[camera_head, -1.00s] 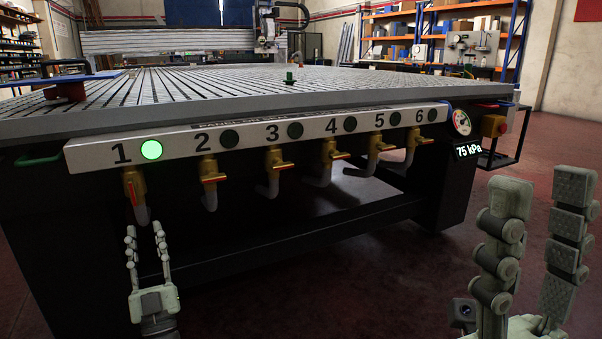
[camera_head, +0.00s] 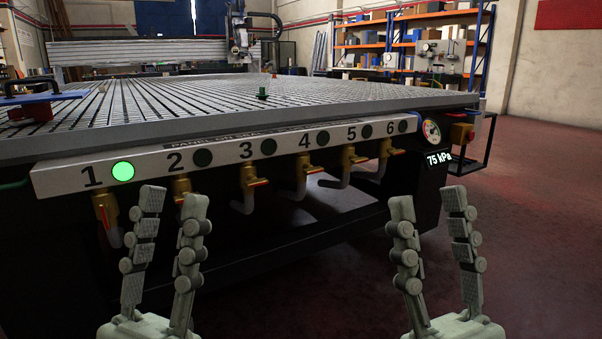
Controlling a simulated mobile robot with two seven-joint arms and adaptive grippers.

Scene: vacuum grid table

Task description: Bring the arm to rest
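My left gripper (camera_head: 173,200) is at the lower left, in front of the valve panel (camera_head: 225,158). Its two fingers point up and stand apart, with nothing between them. My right gripper (camera_head: 427,200) is at the lower right, in front of the table's right end. Its fingers also point up and stand apart, empty. Neither gripper appears to touch the valves. The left gripper's fingers hide part of the valve under number 2.
The vacuum grid table (camera_head: 190,97) stands ahead, with a small green knob (camera_head: 262,93) on top. The light at number 1 (camera_head: 123,171) glows green; the others are dark. The gauge display (camera_head: 438,159) reads 75 kPa. Open floor (camera_head: 540,220) lies to the right.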

